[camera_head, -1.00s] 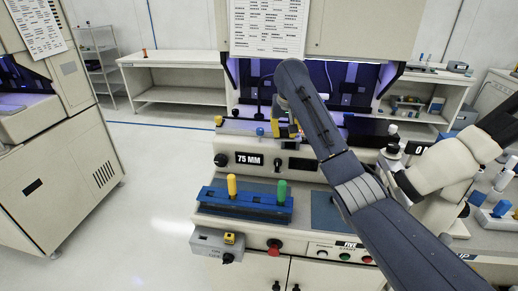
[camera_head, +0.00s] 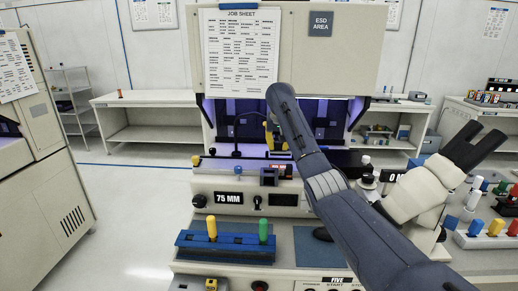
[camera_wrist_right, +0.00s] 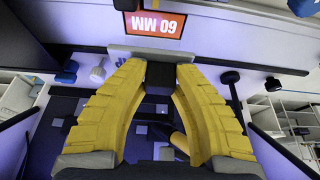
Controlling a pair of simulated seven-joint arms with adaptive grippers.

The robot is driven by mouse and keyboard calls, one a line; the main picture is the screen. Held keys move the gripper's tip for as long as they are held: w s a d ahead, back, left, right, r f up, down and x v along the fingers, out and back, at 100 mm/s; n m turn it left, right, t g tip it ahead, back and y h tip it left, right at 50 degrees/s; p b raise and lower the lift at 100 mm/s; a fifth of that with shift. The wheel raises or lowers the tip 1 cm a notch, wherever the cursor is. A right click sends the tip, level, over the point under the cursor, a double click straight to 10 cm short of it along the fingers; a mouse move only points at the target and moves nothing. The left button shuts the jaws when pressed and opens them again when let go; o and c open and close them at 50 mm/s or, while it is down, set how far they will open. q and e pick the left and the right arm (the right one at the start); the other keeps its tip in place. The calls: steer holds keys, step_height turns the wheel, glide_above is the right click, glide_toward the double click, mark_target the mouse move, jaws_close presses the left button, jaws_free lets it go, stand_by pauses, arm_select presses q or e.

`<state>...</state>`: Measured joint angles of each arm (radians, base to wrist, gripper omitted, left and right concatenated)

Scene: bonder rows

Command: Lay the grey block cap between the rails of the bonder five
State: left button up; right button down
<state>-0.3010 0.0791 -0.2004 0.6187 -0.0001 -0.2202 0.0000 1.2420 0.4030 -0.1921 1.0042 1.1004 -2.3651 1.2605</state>
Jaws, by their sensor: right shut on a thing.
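The bonder five, with a FIVE plate (camera_head: 337,280) on its front, stands in the middle of the head view. My right gripper (camera_wrist_right: 160,72) reaches into its lit bay; in the head view its yellow fingers (camera_head: 277,141) are partly hidden by my dark arm. In the right wrist view the fingers are shut on a small dark grey block (camera_wrist_right: 160,78), which looks like the grey block cap. An orange 60 MM display (camera_wrist_right: 160,25) lies beyond the fingertips, upside down there. I cannot make out the rails or whether the cap touches anything. My left gripper is not in view.
A blue holder (camera_head: 225,247) with a yellow peg (camera_head: 212,229) and a green peg (camera_head: 263,231) lies on the bonder's front shelf. A 75 MM label (camera_head: 228,198) is above it. A white microscope-like head (camera_head: 425,190) stands close right of my arm. White benches (camera_head: 150,98) stand behind.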

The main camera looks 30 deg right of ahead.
mark_target(278, 151)
steer(key=shift+d, duration=0.1)
stand_by(0.6)
steer(key=shift+f, duration=2.35)
steer(key=shift+f, duration=0.2)
steer(key=shift+f, duration=0.7)
steer(key=shift+f, duration=0.45)
steer(key=c, duration=1)
jaws_free()
steer(key=shift+r, duration=0.2)
